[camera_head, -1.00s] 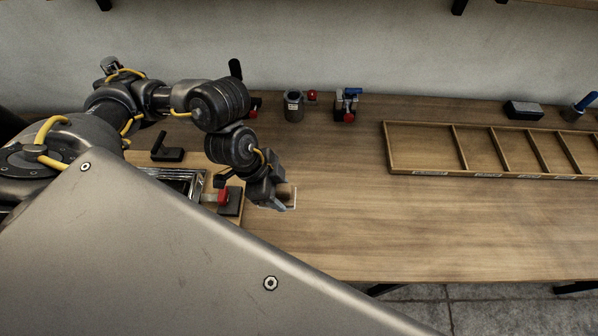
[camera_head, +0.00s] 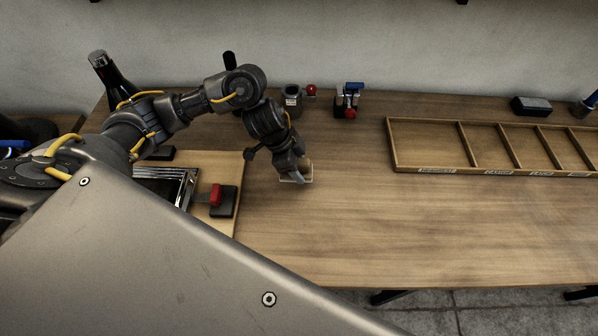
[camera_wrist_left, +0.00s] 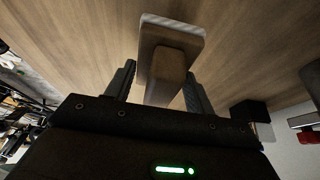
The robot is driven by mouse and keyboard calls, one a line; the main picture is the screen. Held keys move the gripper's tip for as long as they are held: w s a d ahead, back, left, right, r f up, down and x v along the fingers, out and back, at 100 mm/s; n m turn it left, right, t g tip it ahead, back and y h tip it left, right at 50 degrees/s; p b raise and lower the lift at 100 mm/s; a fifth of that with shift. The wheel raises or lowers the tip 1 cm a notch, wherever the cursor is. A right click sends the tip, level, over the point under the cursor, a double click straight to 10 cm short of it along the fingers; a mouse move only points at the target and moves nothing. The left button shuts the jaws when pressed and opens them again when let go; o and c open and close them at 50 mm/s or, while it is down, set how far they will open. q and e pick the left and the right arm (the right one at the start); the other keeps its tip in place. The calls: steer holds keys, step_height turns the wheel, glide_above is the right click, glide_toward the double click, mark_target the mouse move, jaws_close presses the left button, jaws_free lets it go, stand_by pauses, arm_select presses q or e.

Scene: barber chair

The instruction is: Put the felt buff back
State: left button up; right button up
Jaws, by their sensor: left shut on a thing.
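The felt buff (camera_head: 303,175) is a small wooden block with a pale felt face, seen at the tip of my left arm. In the left wrist view the felt buff (camera_wrist_left: 172,32) shows its brown grip block between my fingers and its white face turned away. My left gripper (camera_head: 292,171) is shut on the felt buff's grip. The buff is over the bare table; I cannot tell whether it touches the wood. My right gripper is not in view.
A divided wooden tray (camera_head: 425,172) with labelled, empty compartments lies at the right. Behind it is a dark block (camera_head: 531,106). A grey cup (camera_head: 292,97) and a blue-handled clamp (camera_head: 349,100) stand at the back. The middle table is clear.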

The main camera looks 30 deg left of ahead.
arm_select(q)
steer(key=shift+w+f+b, duration=0.2)
steer(key=shift+f+b, duration=0.1)
steer(key=shift+f, duration=1.5)
steer(key=shift+f, duration=0.1)
steer(key=o, duration=1)
steer(key=shift+c, duration=0.2)
steer(key=shift+r, duration=0.25)
steer(key=p+v, duration=0.1)
steer(key=v, duration=1)
steer(key=shift+r, duration=0.1)
steer(key=shift+a+r, duration=0.15)
steer(key=shift+r, duration=0.1)
steer(key=shift+s, duration=0.15)
